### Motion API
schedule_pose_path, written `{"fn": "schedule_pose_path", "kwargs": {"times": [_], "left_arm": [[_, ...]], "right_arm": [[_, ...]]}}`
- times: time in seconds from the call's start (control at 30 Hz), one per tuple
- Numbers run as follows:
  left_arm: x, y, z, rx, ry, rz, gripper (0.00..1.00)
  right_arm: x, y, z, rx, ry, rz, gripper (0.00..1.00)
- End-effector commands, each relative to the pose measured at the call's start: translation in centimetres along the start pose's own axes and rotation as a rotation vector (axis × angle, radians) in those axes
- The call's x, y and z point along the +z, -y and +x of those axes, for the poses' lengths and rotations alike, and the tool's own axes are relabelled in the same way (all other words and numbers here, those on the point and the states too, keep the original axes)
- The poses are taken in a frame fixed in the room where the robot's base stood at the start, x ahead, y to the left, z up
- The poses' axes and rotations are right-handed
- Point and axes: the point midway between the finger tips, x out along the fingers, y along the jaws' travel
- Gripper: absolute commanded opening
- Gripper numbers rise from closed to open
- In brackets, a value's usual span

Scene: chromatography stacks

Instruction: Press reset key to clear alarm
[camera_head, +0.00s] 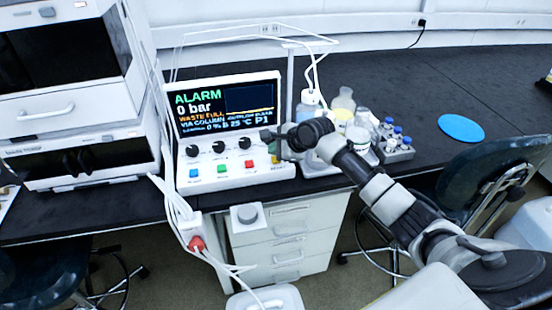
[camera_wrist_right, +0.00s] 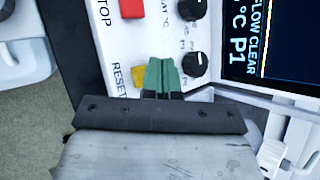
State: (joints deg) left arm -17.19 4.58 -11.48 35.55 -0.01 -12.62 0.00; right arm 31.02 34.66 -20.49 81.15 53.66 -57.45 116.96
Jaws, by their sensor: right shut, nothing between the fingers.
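The control unit (camera_head: 235,178) stands on the black bench. Its screen (camera_head: 225,105) reads "ALARM", "0 bar" and "WASTE FULL". A row of dark knobs sits above a row of coloured keys. The yellow key (camera_wrist_right: 139,76) beside the "RESET" label (camera_wrist_right: 119,81) shows in the right wrist view, partly covered by my gripper. My right gripper (camera_wrist_right: 162,76) is shut and empty, with its green fingertips over the panel right beside the yellow key. I cannot tell whether they touch the panel. My left gripper is in neither view.
The red STOP key (camera_wrist_right: 132,8) lies close to the yellow one, and a dark knob (camera_wrist_right: 194,65) is beside my fingertips. Bottles (camera_head: 342,104) and a vial rack (camera_head: 396,141) stand right of the unit. A blue disc (camera_head: 461,128) lies on otherwise open bench.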

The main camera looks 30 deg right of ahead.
Motion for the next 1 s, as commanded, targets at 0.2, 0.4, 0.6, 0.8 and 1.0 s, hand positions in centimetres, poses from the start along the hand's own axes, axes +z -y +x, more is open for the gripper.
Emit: {"fn": "schedule_pose_path", "kwargs": {"times": [0.2,0.4,0.6,0.8,1.0], "left_arm": [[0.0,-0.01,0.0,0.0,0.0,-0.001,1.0],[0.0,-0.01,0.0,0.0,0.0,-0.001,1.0],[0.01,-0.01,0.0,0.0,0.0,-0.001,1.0],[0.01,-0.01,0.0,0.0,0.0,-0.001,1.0],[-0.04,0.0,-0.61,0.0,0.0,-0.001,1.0]], "right_arm": [[0.0,0.01,-0.01,0.0,0.0,0.0,0.0],[0.0,0.01,0.0,0.0,0.0,0.0,0.0],[0.0,0.01,0.0,0.0,0.0,0.0,0.0],[0.0,0.01,0.0,0.0,0.0,0.0,0.0],[-0.1,-0.13,0.15,0.001,0.0,0.001,0.0]]}}
